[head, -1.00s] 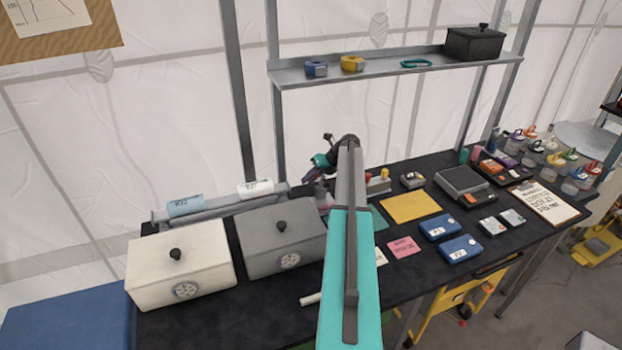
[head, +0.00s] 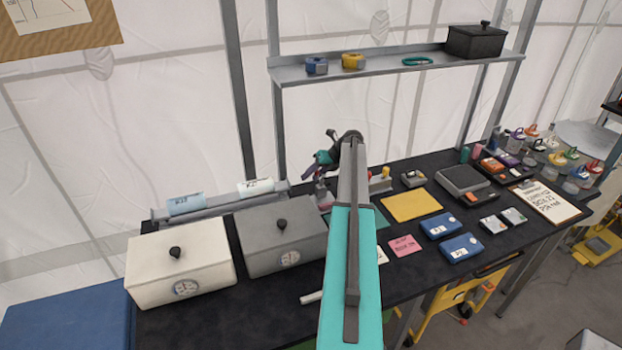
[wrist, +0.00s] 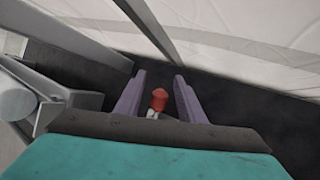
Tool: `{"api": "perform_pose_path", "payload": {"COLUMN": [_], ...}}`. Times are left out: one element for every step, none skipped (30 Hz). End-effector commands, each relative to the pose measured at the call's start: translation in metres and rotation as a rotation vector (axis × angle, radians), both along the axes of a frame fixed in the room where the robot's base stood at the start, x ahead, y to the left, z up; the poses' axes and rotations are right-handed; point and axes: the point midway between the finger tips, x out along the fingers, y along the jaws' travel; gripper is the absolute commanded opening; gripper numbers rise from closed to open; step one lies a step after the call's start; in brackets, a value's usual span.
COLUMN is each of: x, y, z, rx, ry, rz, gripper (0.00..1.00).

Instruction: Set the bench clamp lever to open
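A red knob (wrist: 159,98) on a short pale stem shows in the wrist view, between my fingers. It appears to be the end of the bench clamp lever. My gripper (wrist: 152,92) is open, with its two purple fingers apart on either side of the knob and gaps visible. I cannot tell how far the knob is below the fingertips. In the head view my gripper (head: 312,172) is over the back of the bench, behind the grey box. A small reddish part (head: 322,194) shows just below it. My arm hides much of the area, and the lever's position cannot be read.
A grey box (head: 280,237) and a white box (head: 180,263) stand left of my arm on the black bench. A rail with rolled labels (head: 186,204) runs behind them. A yellow mat (head: 411,206) and blue cases (head: 440,226) lie to the right. A shelf (head: 400,68) hangs above.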

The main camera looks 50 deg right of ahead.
Motion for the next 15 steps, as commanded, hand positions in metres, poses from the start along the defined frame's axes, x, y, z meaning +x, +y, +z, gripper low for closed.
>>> {"api": "perform_pose_path", "payload": {"x": [-0.004, -0.006, -0.009, -0.011, -0.014, -0.018, -0.020, -0.023, -0.026, -0.028, -0.031, -0.034, -0.037, -0.039, -0.043], "y": [-0.001, -0.002, -0.003, -0.004, -0.005, -0.007, -0.008, -0.009, -0.010, -0.011, -0.012, -0.013, -0.014, -0.015, -0.016], "z": [0.003, 0.006, 0.009, 0.012, 0.015, 0.020, 0.023, 0.026, 0.031, 0.035, 0.038, 0.043, 0.046, 0.049, 0.054], "rx": [-0.001, -0.001, -0.001, -0.001, -0.001, -0.002, -0.001, -0.001, -0.001, -0.002, -0.002, -0.001, -0.002, -0.002, -0.002], "ry": [-0.001, 0.000, 0.000, 0.000, -0.001, -0.002, -0.001, -0.001, -0.001, -0.001, -0.001, -0.001, -0.001, -0.001, 0.000], "rz": [-0.001, -0.001, -0.001, -0.001, -0.003, -0.003, -0.003, -0.003, -0.003, -0.002, -0.002, -0.001, -0.002, -0.002, -0.001], "gripper": [0.36, 0.36, 0.36, 0.36, 0.36, 0.36, 0.36, 0.36, 0.36, 0.36, 0.36, 0.36, 0.36, 0.36, 0.36]}}
